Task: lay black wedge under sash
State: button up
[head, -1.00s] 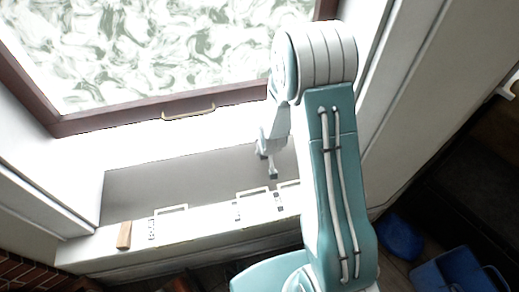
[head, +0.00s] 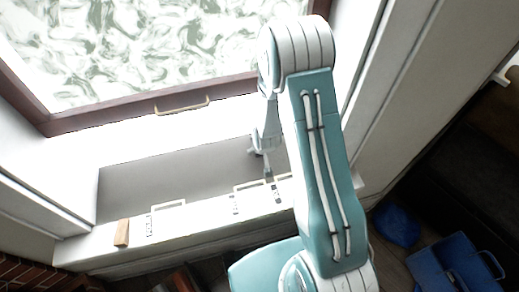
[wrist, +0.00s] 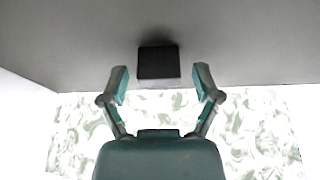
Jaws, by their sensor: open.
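The black wedge (wrist: 158,63) shows in the wrist view as a dark block on a plain grey surface, just ahead of the fingertips and between their lines. My gripper (wrist: 162,80) is open, with one finger to each side and nothing held. In the head view my gripper (head: 262,163) hangs low in front of the grey recess, partly behind my arm. I cannot make out the black wedge there. The sash (head: 150,112) is a dark brown frame with patterned glass and a brass handle (head: 182,106).
A light wooden block (head: 122,233) lies at the left end of the white ledge (head: 195,219), which carries several pale fittings. Blue bins (head: 458,262) stand on the dark floor at lower right. White walls flank the window recess on both sides.

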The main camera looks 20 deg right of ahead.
jog(key=shift+r, duration=0.1)
jog(key=w+v, duration=0.1)
jog(key=v, duration=2.7)
jog(key=s+r+t, duration=0.1)
jog(key=s+r, duration=1)
jog(key=s, duration=0.2)
jog(key=shift+s+r, duration=0.35)
